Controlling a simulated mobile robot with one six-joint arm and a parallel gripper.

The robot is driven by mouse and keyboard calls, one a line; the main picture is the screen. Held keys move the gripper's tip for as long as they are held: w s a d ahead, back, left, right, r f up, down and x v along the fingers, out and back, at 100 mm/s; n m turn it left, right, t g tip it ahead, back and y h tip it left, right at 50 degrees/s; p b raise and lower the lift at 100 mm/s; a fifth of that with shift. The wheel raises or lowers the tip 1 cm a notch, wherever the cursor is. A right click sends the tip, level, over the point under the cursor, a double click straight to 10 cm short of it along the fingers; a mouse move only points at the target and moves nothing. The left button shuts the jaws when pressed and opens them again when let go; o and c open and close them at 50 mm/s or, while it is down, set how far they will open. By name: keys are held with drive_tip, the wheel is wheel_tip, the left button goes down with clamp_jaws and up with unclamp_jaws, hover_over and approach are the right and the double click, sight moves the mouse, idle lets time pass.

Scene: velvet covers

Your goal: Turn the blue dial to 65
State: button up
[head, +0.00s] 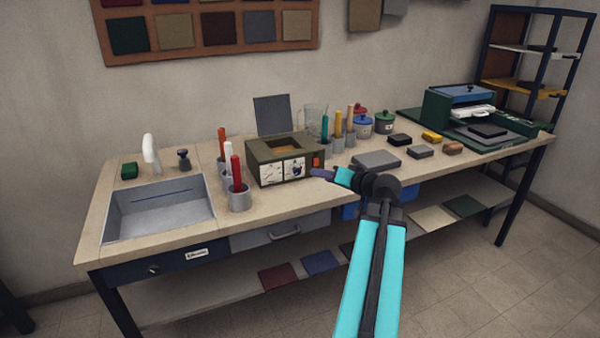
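An olive-green box (254,163) with a raised grey lid (272,115) stands on the workbench. Its front has two white dial faces, a left one (270,172) and a right one (296,169). The right face carries a small dark, bluish mark, but I cannot tell for sure which dial is the blue one. The scale numbers and pointer settings are too small to read. My gripper (322,174) is just right of the box front, pointing left, apparently apart from the dials. Its fingers are too small and overlapped to show whether they are open.
Grey cups with red and white handled tools (240,200) stand left of the box, near the sink (158,225). More tool cups and lidded pots (384,122) stand behind to the right. A grey slab (376,160) and several small blocks lie right of my gripper.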

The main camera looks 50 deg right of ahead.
sight(299, 171)
drive_tip(key=p+x, duration=0.1)
drive_tip(key=x, duration=1.2)
drive_tip(key=shift+w+a+f+p, duration=0.1)
drive_tip(key=shift+w+f+p, duration=0.1)
drive_tip(key=shift+w+p, duration=0.15)
drive_tip(key=shift+c, duration=0.5)
drive_tip(key=shift+s, duration=0.1)
drive_tip(key=c, duration=1)
drive_tip(key=shift+o, duration=0.2)
